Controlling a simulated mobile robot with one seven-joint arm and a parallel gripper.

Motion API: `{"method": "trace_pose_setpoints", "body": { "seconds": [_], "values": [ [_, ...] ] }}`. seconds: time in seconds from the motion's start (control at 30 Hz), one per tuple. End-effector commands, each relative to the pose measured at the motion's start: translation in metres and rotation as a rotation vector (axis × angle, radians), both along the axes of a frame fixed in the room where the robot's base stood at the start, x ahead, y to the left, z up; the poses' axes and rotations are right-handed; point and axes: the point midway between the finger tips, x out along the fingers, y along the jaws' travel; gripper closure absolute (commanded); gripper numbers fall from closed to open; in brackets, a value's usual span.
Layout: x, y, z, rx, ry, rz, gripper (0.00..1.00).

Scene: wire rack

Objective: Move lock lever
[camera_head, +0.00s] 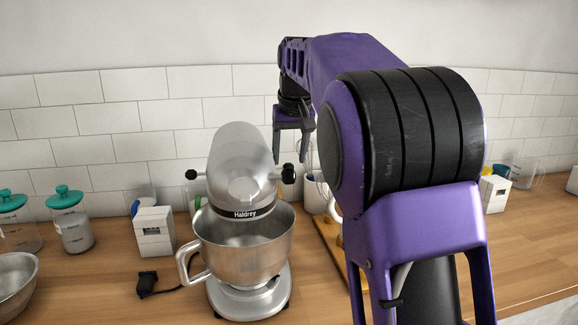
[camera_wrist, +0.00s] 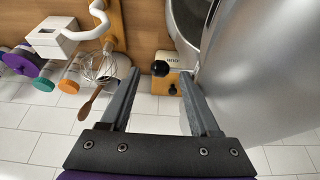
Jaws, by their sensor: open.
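A silver stand mixer (camera_head: 240,165) stands on the counter with its head over a steel bowl (camera_head: 250,245). A black-knobbed lever (camera_head: 288,172) sticks out on the right side of the head, and another black knob (camera_head: 190,175) is on the left side. I cannot tell which is the lock lever. My gripper (camera_head: 292,160) is open and empty, pointing down near the right-side knob. In the wrist view, a black knob (camera_wrist: 160,68) shows just beyond and between my open fingertips (camera_wrist: 160,75), with no clear contact. A smaller dark knob (camera_wrist: 172,89) lies beside it.
The mixer head (camera_wrist: 265,75) is close beside one finger in the wrist view. A whisk (camera_wrist: 98,67) and a wooden spoon (camera_wrist: 90,103) stand nearby. Teal-lidded jars (camera_head: 72,220), a white box (camera_head: 154,232) and a black plug (camera_head: 148,284) are on the left counter.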

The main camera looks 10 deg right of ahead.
Motion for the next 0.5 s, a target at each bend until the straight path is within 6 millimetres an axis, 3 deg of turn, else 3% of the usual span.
{"method": "trace_pose_setpoints", "body": {
  "seconds": [0.2, 0.5],
  "values": [
    [0.008, 0.0, -0.019, 0.001, 0.001, 0.0, 0.38],
    [0.009, 0.0, -0.021, 0.001, -0.001, 0.0, 0.38]
  ]
}}
